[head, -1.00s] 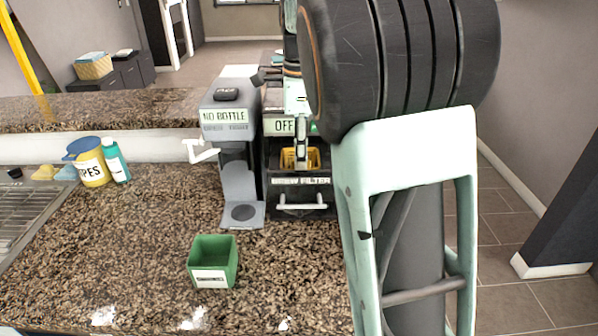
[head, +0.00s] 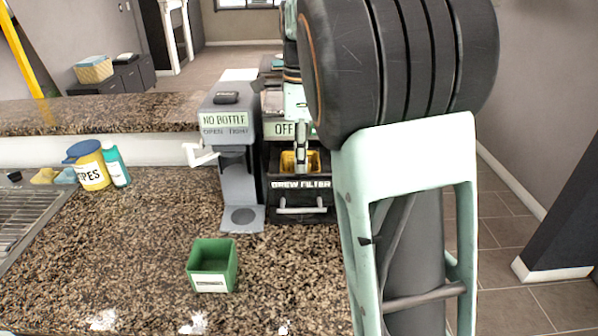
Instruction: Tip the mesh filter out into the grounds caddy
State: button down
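The mesh filter, a small yellow basket (head: 288,163), sits in the black machine's front holder labelled "BREW FILTER" (head: 302,185). My gripper (head: 301,168) points down at the filter from above, with its tips at or inside the yellow rim. The fingers are narrow and seen edge-on, so I cannot tell whether they touch or grip it. The grounds caddy appears to be the open green box (head: 212,266) on the counter, front left of the machine. Its label is too small to read, and it looks empty inside.
A grey dispenser (head: 240,180) marked "NO BOTTLE" stands left of the black machine. A yellow wipes tub (head: 90,168) and teal bottle (head: 116,165) stand farther left by the sink (head: 22,225). Counter around the green box is clear. My arm blocks the right side.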

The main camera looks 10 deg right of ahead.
jog(key=shift+r+p, duration=0.8)
jog(key=shift+r+p, duration=0.6)
jog(key=shift+p, duration=0.1)
jog(key=shift+s+a, duration=0.1)
jog(key=shift+s, duration=0.45)
jog(key=shift+r, duration=0.1)
notch_tip(320, 180, up, 7)
jog(key=p, duration=0.4)
jog(key=shift+p, duration=0.35)
dwell(0.7)
jog(key=shift+s+f, duration=0.1)
jog(key=shift+f, duration=0.1)
